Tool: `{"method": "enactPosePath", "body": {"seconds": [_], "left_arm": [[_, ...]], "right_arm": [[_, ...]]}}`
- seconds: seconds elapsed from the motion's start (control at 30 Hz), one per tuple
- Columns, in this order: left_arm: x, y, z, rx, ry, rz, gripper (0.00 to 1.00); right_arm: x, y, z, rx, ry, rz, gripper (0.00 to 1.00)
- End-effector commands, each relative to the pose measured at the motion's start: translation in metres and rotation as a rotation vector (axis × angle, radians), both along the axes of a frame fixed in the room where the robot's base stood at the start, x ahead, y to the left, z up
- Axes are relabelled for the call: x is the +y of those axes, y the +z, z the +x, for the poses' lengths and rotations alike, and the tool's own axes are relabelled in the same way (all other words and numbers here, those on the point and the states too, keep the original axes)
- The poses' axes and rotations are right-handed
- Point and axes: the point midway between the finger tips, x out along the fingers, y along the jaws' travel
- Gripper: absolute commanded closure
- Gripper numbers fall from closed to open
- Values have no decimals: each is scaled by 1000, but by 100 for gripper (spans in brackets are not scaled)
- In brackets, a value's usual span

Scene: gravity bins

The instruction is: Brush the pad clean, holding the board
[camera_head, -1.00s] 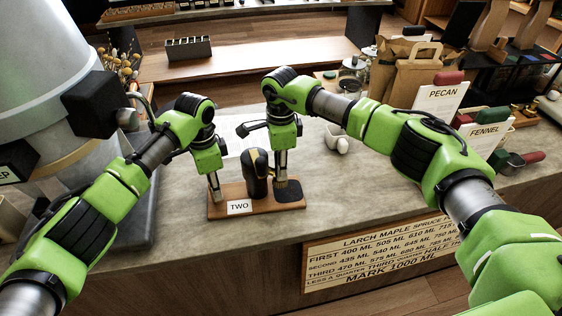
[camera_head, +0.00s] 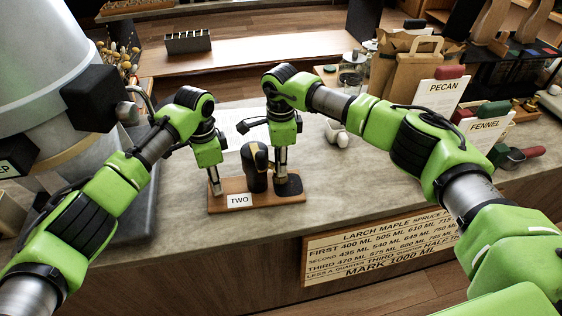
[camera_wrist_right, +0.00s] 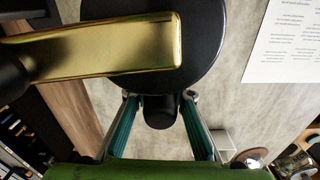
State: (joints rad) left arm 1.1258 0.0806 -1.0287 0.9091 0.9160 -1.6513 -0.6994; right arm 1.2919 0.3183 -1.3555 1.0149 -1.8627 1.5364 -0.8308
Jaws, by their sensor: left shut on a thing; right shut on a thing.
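The wooden board (camera_head: 262,201) with a "TWO" label lies on the counter near its front edge. My left gripper (camera_head: 216,190) is shut on the board at its left end. A round dark pad (camera_head: 293,187) sits on the board's right end. My right gripper (camera_head: 281,172) points down over the pad, shut on a small dark brush whose head is mostly hidden. In the right wrist view a black cylindrical handle (camera_wrist_right: 160,112) sits between the fingers, with a black disc (camera_wrist_right: 205,75) beyond. A dark upright object with a brass band (camera_head: 254,165) stands mid-board, close beside my right gripper.
A large grey machine (camera_head: 45,85) stands at the left. A small white vessel (camera_head: 337,135) is behind the board to the right. Paper bags (camera_head: 408,68) and the "PECAN" (camera_head: 437,95) and "FENNEL" (camera_head: 484,137) cards stand further right.

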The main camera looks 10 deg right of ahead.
Motion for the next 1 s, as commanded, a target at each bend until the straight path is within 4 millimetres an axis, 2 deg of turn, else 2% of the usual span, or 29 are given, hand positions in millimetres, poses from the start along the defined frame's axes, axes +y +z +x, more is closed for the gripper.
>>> {"method": "enactPosePath", "body": {"seconds": [0.5, 1.0], "left_arm": [[1, -3, -2, 7, 0, 3, 100], [1, -3, -2, 7, 0, 3, 100]], "right_arm": [[-1, -6, -1, 0, 0, 0, 100], [-19, -4, -22, 0, 0, 0, 100]]}}
